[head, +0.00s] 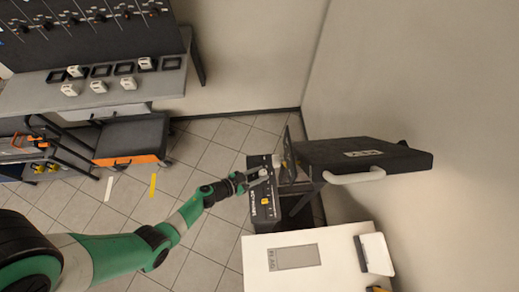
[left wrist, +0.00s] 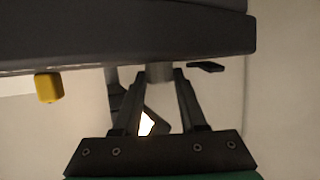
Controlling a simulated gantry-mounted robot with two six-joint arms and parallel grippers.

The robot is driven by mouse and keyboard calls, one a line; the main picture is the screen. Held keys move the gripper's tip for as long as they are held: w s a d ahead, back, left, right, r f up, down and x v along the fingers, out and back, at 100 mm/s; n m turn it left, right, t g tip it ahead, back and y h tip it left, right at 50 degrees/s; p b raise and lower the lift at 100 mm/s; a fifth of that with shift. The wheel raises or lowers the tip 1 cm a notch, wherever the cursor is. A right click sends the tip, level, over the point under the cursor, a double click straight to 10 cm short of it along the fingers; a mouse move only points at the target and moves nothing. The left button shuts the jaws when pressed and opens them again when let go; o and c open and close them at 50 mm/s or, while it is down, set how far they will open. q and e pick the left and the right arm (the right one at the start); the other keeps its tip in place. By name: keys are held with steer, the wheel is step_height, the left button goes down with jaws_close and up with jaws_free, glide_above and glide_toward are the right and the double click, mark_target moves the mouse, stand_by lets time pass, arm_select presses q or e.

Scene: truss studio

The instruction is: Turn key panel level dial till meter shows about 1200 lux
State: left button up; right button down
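My left gripper (head: 264,174) is at this box, beyond the yellow knob. In the left wrist view its two fingers (left wrist: 160,76) stand on either side of a grey round dial (left wrist: 160,71), with no clear gap, and look shut on it. A dark panel labelled KEY (head: 400,158) is beside the box. I cannot read any lux value. My right gripper is not in view.
A white table (head: 262,258) with a grey display-like plate (head: 296,256) stands at the front right. A white device (head: 376,254) lies on its right part. A pale handle (head: 355,177) juts from the KEY panel. A bench (head: 165,90) and orange-edged cart (head: 132,140) are at left.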

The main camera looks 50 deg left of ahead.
arm_select(q)
jaws_close()
steer(key=shift+a+m+h, duration=0.1)
steer(key=shift+m+h, duration=0.2)
steer(key=shift+h, duration=0.1)
steer(key=shift+a+m+h, duration=0.15)
steer(key=shift+m+h, duration=0.35)
steer(key=shift+h, duration=0.2)
steer(key=shift+w+a+m+g+h, duration=0.15)
steer(key=shift+m+g+h, duration=0.35)
steer(key=shift+m+h, duration=0.25)
steer(key=shift+f+m+h+b, duration=0.15)
steer(key=shift+m+h+b, duration=0.2)
steer(key=shift+m+h, duration=0.2)
steer(key=m+g+h+b, duration=0.2)
steer(key=b, duration=0.1)
steer(key=m+g+h+b, duration=0.2)
steer(key=m+b, duration=0.1)
steer(key=b, duration=0.1)
steer(key=shift+w+a+f+g+h, duration=0.2)
steer(key=shift+g+h, duration=0.1)
steer(key=shift+g, duration=0.1)
steer(key=shift+r+m+g+h+b, duration=0.35)
steer(key=shift+m+g+b, duration=0.35)
steer(key=shift+m+b, duration=0.25)
